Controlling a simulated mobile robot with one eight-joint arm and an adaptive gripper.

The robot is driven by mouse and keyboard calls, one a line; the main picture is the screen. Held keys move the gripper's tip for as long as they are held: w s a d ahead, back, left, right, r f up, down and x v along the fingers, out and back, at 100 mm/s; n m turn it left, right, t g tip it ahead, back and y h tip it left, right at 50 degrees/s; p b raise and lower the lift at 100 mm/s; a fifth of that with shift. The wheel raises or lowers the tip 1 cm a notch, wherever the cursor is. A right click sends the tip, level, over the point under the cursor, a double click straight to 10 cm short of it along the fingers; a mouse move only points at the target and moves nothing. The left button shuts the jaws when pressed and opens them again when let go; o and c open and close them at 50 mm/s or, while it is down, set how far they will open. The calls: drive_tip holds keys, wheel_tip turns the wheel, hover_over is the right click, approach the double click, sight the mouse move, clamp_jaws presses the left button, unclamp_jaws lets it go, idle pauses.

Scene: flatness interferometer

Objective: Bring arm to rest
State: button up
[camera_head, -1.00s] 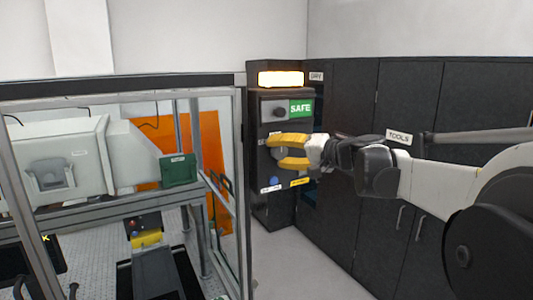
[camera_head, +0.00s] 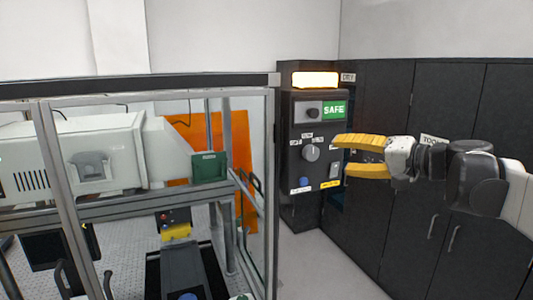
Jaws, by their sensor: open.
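My gripper (camera_head: 340,159) has yellow fingers, spread apart and empty, pointing left. It is in front of the dark cabinets, just right of the grey rotary knob on the black control panel (camera_head: 301,220). The gap between the fingers shows nothing held. My arm (camera_head: 480,180) reaches in from the right edge. The panel carries a green SAFE sign (camera_head: 334,110), a lit lamp (camera_head: 315,79) on top, a grey knob (camera_head: 311,153) and a blue button (camera_head: 304,181).
A framed glass enclosure (camera_head: 272,190) fills the left, holding a white instrument (camera_head: 70,155) and a green block (camera_head: 209,167). Dark cabinets (camera_head: 430,95) line the right wall behind my arm. Grey floor (camera_head: 320,270) is clear between them.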

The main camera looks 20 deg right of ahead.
drive_tip(key=shift+s+d+r, duration=0.1)
drive_tip(key=shift+s+d, duration=0.05)
drive_tip(key=shift+s, duration=0.25)
drive_tip(key=s+a+f+n+g+b, duration=0.1)
drive_tip(key=s+a+f+g+b, duration=0.1)
drive_tip(key=a+f+b, duration=0.55)
drive_tip(key=s+a+f+n+g+h+b, duration=0.15)
drive_tip(key=a+f, duration=0.25)
drive_tip(key=f, duration=0.7)
drive_tip(key=s+a+f+g+b, duration=0.1)
drive_tip(key=a+f+g+b, duration=0.1)
drive_tip(key=a+f+b, duration=0.6)
drive_tip(key=s+a+f+n+h+b, duration=0.1)
drive_tip(key=s+f+b, duration=0.3)
drive_tip(key=f, duration=0.6)
drive_tip(key=s+a+f+n+g+h+b, duration=0.1)
drive_tip(key=s+f+b, duration=0.3)
drive_tip(key=f, duration=0.7)
drive_tip(key=s+f+n+g+h+b, duration=0.1)
drive_tip(key=s+f+n+h+b, duration=0.1)
drive_tip(key=f+b, duration=0.5)
wheel_tip(320, 180, down, 4)
drive_tip(key=shift+s+a+f+n, duration=0.1)
drive_tip(key=shift+s+a+n, duration=0.3)
drive_tip(key=shift+s+n, duration=0.45)
drive_tip(key=shift+s+h, duration=0.1)
drive_tip(key=shift+h, duration=0.15)
